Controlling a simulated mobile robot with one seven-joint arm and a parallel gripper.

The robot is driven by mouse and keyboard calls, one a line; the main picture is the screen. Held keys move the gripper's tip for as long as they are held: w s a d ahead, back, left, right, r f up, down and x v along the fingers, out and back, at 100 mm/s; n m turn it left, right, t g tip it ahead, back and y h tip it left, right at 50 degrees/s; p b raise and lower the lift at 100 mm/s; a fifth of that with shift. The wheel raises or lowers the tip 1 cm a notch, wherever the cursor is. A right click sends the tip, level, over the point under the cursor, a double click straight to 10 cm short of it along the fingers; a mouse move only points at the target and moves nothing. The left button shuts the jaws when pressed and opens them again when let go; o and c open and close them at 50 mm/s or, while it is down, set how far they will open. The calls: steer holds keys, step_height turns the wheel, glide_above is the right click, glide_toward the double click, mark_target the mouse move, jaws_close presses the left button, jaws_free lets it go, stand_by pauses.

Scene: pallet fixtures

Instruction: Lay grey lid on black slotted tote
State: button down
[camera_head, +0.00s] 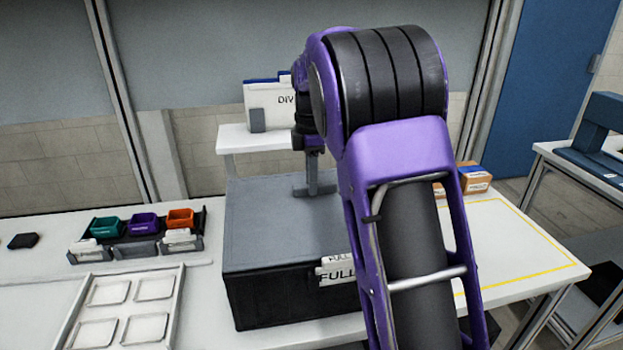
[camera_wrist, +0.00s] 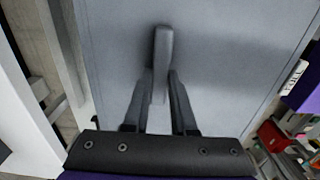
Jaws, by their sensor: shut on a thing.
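The grey lid (camera_head: 268,215) lies level over the top of the black slotted tote (camera_head: 275,297), its edges close to the tote's rim. I cannot tell whether it is fully seated. My gripper (camera_head: 313,188) points down at the far part of the lid and is shut on its raised grey handle. In the wrist view the two fingers (camera_wrist: 158,92) close on both sides of the handle (camera_wrist: 163,48), with the flat lid (camera_wrist: 220,60) beneath. My arm hides the right side of the lid and tote.
A white "FULL" card (camera_head: 337,277) is on the tote's front. Left are a rack with teal, purple and orange bins (camera_head: 143,223) and a white tray (camera_head: 125,312). Small boxes (camera_head: 474,178) stand right, beside a clear yellow-outlined area (camera_head: 520,240). A divider holder (camera_head: 268,105) stands behind.

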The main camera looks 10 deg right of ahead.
steer(key=shift+f, duration=0.25)
stand_by(0.3)
steer(key=c, duration=0.6)
jaws_free()
steer(key=shift+c, duration=0.2)
step_height(320, 180, up, 17)
steer(key=p, duration=0.3)
steer(key=shift+r, duration=0.2)
